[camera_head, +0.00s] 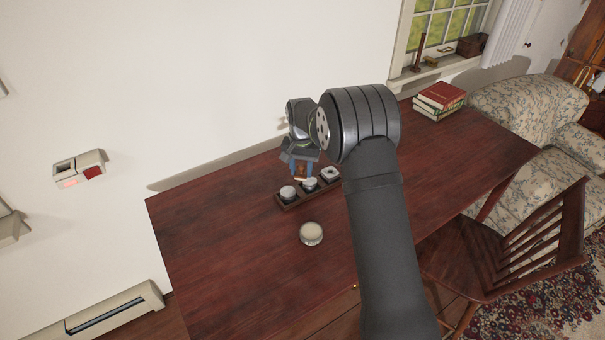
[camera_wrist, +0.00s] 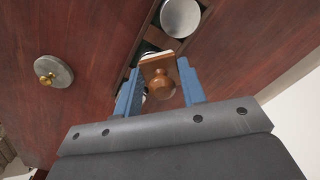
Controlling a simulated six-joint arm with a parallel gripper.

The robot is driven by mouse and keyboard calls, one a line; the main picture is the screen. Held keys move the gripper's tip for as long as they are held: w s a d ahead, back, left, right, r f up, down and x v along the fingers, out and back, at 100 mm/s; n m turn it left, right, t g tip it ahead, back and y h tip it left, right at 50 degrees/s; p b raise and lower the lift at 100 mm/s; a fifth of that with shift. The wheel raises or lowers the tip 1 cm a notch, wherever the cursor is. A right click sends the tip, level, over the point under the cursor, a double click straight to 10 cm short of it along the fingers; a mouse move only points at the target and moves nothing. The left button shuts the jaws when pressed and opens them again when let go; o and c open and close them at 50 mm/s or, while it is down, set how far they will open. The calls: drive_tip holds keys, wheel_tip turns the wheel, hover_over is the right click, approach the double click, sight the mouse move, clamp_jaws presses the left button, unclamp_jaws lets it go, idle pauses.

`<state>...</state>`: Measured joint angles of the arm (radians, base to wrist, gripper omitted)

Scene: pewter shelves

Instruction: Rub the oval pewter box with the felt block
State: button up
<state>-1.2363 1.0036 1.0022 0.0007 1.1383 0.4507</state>
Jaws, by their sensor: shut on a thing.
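My gripper (camera_head: 300,167) is shut on a wooden-handled felt block (camera_wrist: 160,80). The block has a round brown knob between the blue fingers and a pale felt edge at its far side. In the head view the block (camera_head: 301,172) shows as a small brown patch at the back of the tray. Three small pewter boxes stand in a row in the tray: left (camera_head: 288,192), middle (camera_head: 310,184) and right (camera_head: 330,173). I cannot tell surely which is oval. In the wrist view one box lid (camera_wrist: 180,17) is clear; another behind the block is mostly hidden. Contact is unclear.
The boxes stand in a dark narrow tray (camera_head: 307,199) on the red-brown table (camera_head: 230,235). A round pale-topped tin (camera_head: 311,233) stands in front of it. The wrist view shows a grey disc with a brass knob (camera_wrist: 53,75). Books (camera_head: 440,96) lie at the far right. The table's left is clear.

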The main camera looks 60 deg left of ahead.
drive_tip(key=shift+r, duration=2.35)
drive_tip(key=w+d+f+m, duration=0.2)
drive_tip(key=w+d+f, duration=0.1)
drive_tip(key=w+d, duration=1.05)
drive_tip(key=w+d+f+m, duration=0.2)
drive_tip(key=w+d+f, duration=0.1)
drive_tip(key=w+d, duration=1.05)
drive_tip(key=d+f+m, duration=0.2)
drive_tip(key=d, duration=1.7)
drive_tip(key=d+f+m, duration=0.3)
drive_tip(key=d, duration=1.6)
drive_tip(key=shift+s+f, duration=0.25)
drive_tip(key=shift+s, duration=0.2)
